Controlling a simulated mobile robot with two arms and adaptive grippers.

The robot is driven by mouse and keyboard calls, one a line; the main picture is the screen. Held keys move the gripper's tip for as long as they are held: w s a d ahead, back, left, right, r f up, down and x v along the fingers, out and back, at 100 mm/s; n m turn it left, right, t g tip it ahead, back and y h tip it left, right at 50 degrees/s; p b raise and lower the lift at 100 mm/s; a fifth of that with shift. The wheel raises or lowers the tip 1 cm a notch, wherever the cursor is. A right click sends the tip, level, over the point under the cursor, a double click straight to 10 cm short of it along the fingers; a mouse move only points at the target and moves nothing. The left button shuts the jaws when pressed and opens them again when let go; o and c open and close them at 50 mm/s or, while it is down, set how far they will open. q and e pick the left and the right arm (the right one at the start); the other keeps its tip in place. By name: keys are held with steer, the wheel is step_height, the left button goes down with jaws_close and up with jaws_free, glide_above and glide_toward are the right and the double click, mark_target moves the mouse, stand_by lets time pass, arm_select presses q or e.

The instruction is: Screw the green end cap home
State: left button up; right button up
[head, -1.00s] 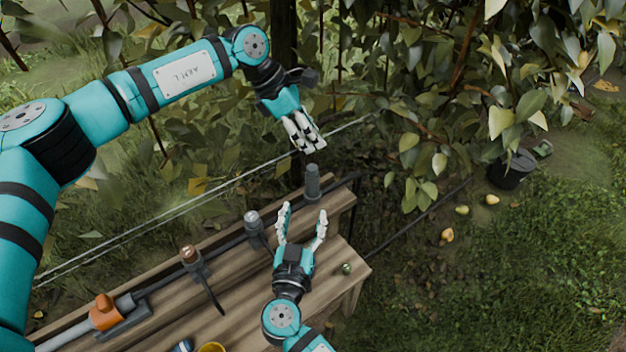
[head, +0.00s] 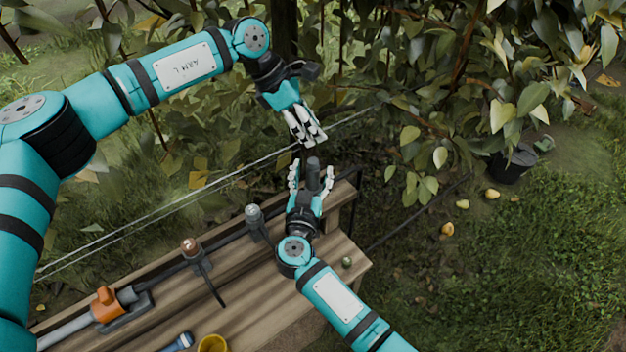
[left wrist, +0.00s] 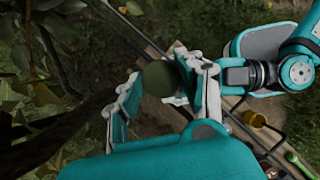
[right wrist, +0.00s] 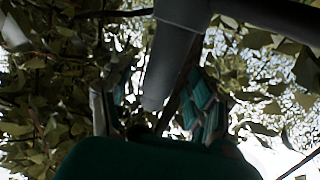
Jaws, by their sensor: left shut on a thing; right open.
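The left wrist view shows a round, dull green end cap (left wrist: 159,78) between the fingers of my left gripper (left wrist: 158,92), which is shut on it. In the head view my left gripper (head: 310,140) points down just above the top of a dark grey upright pipe end (head: 313,173); the cap is hidden there by the fingers. My right gripper (head: 311,178) is open, with one finger on each side of the grey pipe end. In the right wrist view the grey pipe (right wrist: 172,60) stands between the open fingers (right wrist: 158,100); I see no clear contact.
The wooden bench (head: 262,292) carries a pipe line with a grey fitting (head: 254,214), a copper-topped fitting (head: 191,247) and an orange valve (head: 106,304). A small round green thing (head: 347,262) and a yellow cup (head: 212,344) sit on it. Leafy branches (head: 430,130) hang close right.

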steer(key=shift+w+d, duration=0.1)
steer(key=shift+w, duration=0.45)
jaws_close()
steer(key=shift+f, duration=0.1)
